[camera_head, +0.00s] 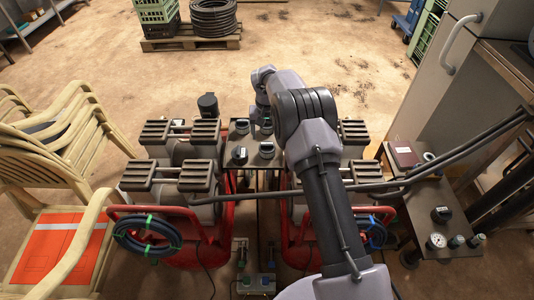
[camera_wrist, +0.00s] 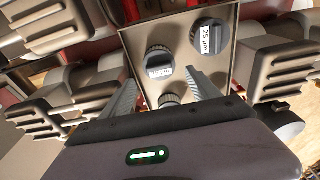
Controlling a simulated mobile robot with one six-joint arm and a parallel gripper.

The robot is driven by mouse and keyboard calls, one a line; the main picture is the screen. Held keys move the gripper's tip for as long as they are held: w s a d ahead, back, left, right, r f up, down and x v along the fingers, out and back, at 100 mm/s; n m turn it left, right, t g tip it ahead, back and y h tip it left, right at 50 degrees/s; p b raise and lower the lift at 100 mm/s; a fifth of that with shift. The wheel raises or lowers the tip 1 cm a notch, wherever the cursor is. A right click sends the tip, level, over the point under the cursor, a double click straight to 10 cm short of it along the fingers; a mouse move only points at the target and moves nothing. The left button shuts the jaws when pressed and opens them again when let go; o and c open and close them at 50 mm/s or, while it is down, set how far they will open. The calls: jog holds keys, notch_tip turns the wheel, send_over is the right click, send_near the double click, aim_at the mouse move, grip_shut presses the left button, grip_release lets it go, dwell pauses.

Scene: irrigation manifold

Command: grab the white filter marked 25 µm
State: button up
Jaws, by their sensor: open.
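A round, dark-topped filter with a white label reading 25 µm (camera_wrist: 209,37) stands on a grey-brown plate (camera_wrist: 187,88) in the wrist view. It lies beyond my right fingertip, toward the top right. A second similar filter (camera_wrist: 159,63) stands just past my fingertips, between their lines; its label is unreadable. A third (camera_wrist: 170,99) is partly hidden low between the fingers. My gripper (camera_wrist: 160,77) is open, with nothing held. In the head view several round pieces, one of them here (camera_head: 239,155), stand on the small centre table; I cannot tell which is marked 25 µm.
Ribbed grey-brown blocks (camera_head: 182,175) on red-framed units flank the centre table closely, and also show in the wrist view (camera_wrist: 285,66). A dark pipe (camera_head: 400,184) crosses in front. A side table (camera_head: 440,215) with gauges stands right; chairs (camera_head: 60,140) stand left.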

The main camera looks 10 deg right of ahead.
aim_at(267, 144)
jog(key=f+b, duration=0.1)
jog(key=f, duration=0.1)
jog(key=f+b, duration=0.1)
jog(key=f, duration=0.2)
jog(key=shift+w+d+f+b, duration=0.15)
jog(key=shift+w+f+b, duration=0.2)
jog(key=shift+w+b, duration=0.05)
jog(key=shift+s+r, duration=0.1)
jog(key=shift+r, duration=0.1)
jog(key=shift+c, duration=0.6)
jog(key=c, duration=1.4)
